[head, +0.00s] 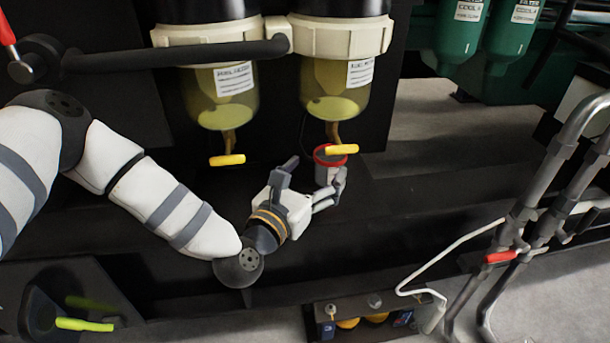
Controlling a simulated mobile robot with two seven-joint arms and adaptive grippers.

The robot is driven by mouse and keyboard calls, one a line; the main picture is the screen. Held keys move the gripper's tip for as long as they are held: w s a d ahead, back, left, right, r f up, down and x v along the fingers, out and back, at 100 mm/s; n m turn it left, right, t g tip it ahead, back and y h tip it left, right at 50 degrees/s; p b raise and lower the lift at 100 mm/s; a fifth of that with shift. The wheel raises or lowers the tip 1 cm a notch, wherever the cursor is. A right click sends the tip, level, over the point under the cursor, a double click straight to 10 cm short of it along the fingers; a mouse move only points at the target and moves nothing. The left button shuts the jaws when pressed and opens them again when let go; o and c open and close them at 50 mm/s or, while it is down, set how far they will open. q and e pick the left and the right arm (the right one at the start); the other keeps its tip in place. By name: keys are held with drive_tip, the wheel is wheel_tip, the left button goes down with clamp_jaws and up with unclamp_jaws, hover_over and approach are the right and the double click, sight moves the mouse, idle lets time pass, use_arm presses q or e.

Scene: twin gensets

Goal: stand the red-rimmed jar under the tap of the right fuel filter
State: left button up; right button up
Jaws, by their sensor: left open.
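The red-rimmed jar (325,174) is a small pale cup with a red rim. It stands upright below the right fuel filter (332,85), whose clear bowl holds yellowish fuel. The yellow tap handle (342,149) of that filter overlaps the jar's rim in the picture; the height gap between them is hard to tell. My left gripper (316,178) comes in from the left with its fingers spread. One finger is apart from the jar on its left; the other passes in front of the jar's lower right. My right gripper is not in view.
The left fuel filter (222,90) with its own yellow tap (227,160) hangs beside it. A dark horizontal bar (175,54) runs before the filters. Grey pipes (535,195) with a red handle stand at right. A box (372,315) sits on the floor in front.

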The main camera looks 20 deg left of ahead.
use_arm(q)
drive_tip(key=s, duration=0.5)
drive_tip(key=shift+a+p, duration=0.2)
drive_tip(key=shift+p, duration=0.15)
